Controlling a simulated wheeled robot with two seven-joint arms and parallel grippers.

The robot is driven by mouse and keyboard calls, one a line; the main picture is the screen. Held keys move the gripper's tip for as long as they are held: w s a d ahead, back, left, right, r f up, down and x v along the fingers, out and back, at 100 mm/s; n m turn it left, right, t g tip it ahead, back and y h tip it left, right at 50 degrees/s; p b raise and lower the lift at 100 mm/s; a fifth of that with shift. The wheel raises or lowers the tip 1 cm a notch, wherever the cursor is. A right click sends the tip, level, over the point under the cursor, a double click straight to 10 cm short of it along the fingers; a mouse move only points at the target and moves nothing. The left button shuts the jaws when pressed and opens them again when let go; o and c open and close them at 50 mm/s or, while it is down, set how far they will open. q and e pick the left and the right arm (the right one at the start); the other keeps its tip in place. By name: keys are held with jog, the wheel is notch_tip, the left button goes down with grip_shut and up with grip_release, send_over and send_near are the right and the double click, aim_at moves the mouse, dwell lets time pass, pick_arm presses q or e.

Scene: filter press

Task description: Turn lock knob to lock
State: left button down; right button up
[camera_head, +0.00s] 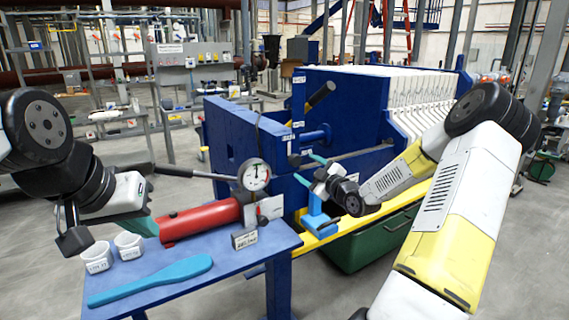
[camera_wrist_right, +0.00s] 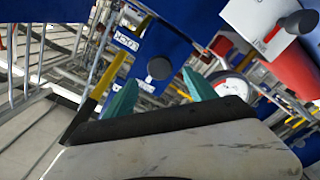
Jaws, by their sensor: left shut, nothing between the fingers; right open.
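A round dark knob (camera_wrist_right: 159,68) sits on a blue panel in the right wrist view, beyond and between my right fingertips with a gap to them. A second black knob (camera_wrist_right: 300,22) is on a white block with a red mark, at the top right of that view. My left gripper (camera_head: 145,224) is shut and empty, left of the red cylinder (camera_head: 200,219).
A black lever (camera_head: 190,173) reaches left from the gauge. The blue press (camera_head: 235,140) stands behind, with a green bin (camera_head: 375,240) to the right.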

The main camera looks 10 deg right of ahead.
aim_at(297, 161)
jog(key=x, duration=0.7)
jog(key=shift+w+a, duration=0.1)
jog(key=shift+w, duration=0.15)
jog(key=c, duration=1.4)
